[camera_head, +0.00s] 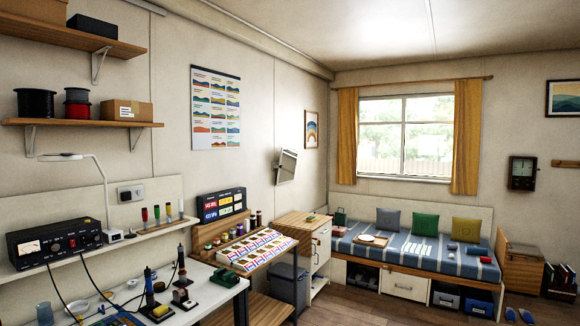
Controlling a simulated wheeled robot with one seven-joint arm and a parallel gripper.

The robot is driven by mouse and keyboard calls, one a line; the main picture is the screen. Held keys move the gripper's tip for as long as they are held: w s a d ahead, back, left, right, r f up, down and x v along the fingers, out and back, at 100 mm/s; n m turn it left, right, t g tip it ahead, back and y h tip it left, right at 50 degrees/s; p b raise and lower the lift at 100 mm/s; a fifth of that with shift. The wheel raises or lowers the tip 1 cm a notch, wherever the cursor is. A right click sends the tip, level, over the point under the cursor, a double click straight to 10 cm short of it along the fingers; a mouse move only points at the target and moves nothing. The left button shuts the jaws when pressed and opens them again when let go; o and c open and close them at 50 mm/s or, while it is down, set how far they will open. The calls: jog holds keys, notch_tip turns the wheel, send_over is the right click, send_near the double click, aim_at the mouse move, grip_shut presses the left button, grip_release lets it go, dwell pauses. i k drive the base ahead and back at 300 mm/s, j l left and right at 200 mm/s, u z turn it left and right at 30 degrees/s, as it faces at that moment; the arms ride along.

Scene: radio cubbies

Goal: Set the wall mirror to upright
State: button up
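The wall mirror (287,167) is on the left wall, between the wall poster and the small framed picture. It has a light rectangular frame on a dark bracket and looks tilted out from the wall. It is small here, so its exact angle is hard to judge. My gripper is not in view, and nothing is touching the mirror.
A workbench with a power supply (55,242) and tools fills the near left. A display rack (245,250), a grey bin (287,285) and a wooden cabinet (303,238) stand along the wall near the mirror. A cushioned bench (400,260) lies under the window. Some brown floor (345,303) is clear.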

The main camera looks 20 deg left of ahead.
aim_at(289, 156)
jog(key=i+j+u, duration=0.15)
jog(key=i, duration=1.45)
jog(key=i+z, duration=0.1)
jog(key=i, duration=1.7)
jog(key=i+u, duration=0.15)
jog(key=i, duration=0.45)
jog(key=i+l+u, duration=0.1)
jog(key=i, duration=0.5)
jog(key=i+l+u, duration=0.15)
jog(key=i, duration=0.45)
